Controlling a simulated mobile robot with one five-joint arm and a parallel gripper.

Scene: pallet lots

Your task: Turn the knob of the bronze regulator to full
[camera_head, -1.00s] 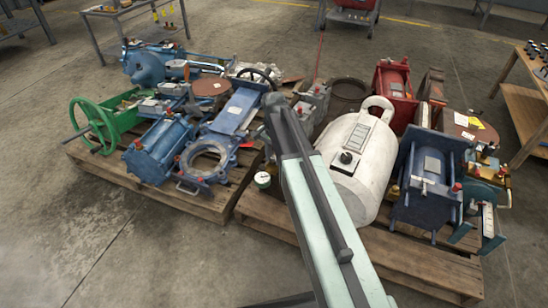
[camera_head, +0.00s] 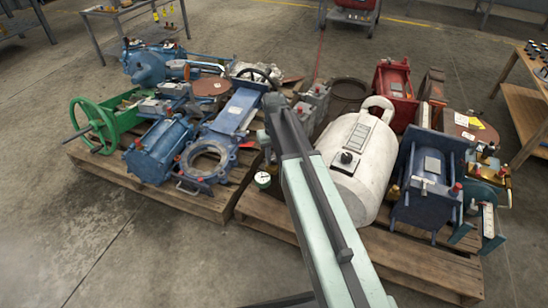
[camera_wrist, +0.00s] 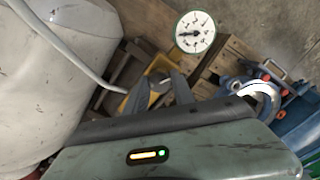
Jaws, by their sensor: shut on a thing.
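A yellow-bronze body (camera_wrist: 159,65), which looks like the bronze regulator, shows partly behind my fingers in the wrist view. A round white gauge with a green rim (camera_wrist: 195,32) stands beside it, with a dark needle on its face. The gauge also shows in the head view (camera_head: 263,180), left of my arm at the pallet's front edge. My gripper (camera_wrist: 160,84) is shut on a small part at the bronze body, apparently the knob. My fingers cover most of it, so its setting cannot be read. In the head view my arm hides the gripper and the regulator.
A large white tank (camera_head: 350,175) stands close to the right of my arm. A blue unit (camera_head: 430,185) is further right. A blue flanged valve (camera_head: 207,160) and a green handwheel (camera_head: 93,125) are on the left pallet (camera_head: 205,207). The front floor is clear.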

